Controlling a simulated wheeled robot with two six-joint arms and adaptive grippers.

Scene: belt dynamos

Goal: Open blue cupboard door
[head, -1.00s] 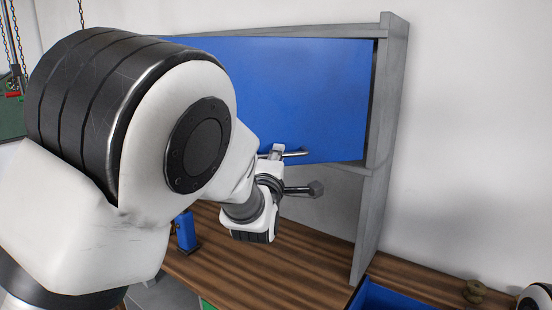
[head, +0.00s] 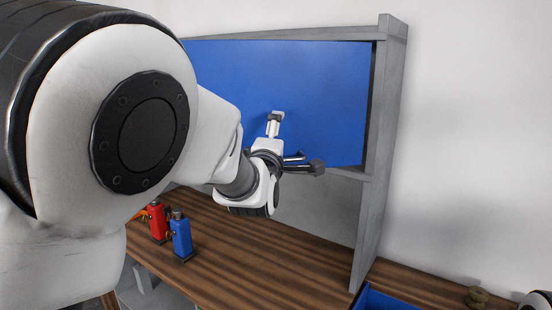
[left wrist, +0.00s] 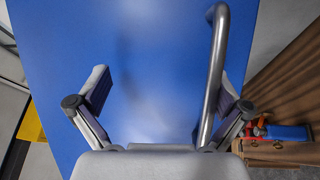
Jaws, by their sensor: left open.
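The blue cupboard door (head: 325,85) shows in the head view as a wide flat panel in a grey frame and looks closed. It fills much of the left wrist view (left wrist: 150,50). Its metal bar handle (head: 296,157) is near the lower edge, partly hidden by my gripper. My left gripper (head: 295,145) is open in front of the door, one finger above the handle and one near or below it. In the left wrist view the handle (left wrist: 219,60) runs close beside the right finger, inside the open jaws (left wrist: 163,92); contact is unclear. My right gripper is out of view.
A grey side panel (head: 375,220) bounds the cupboard on the right. On the wooden bench (head: 240,265) below stand a red bottle-like object (head: 157,222) and a blue one (head: 180,236). A blue bin (head: 385,300) is at the bottom right.

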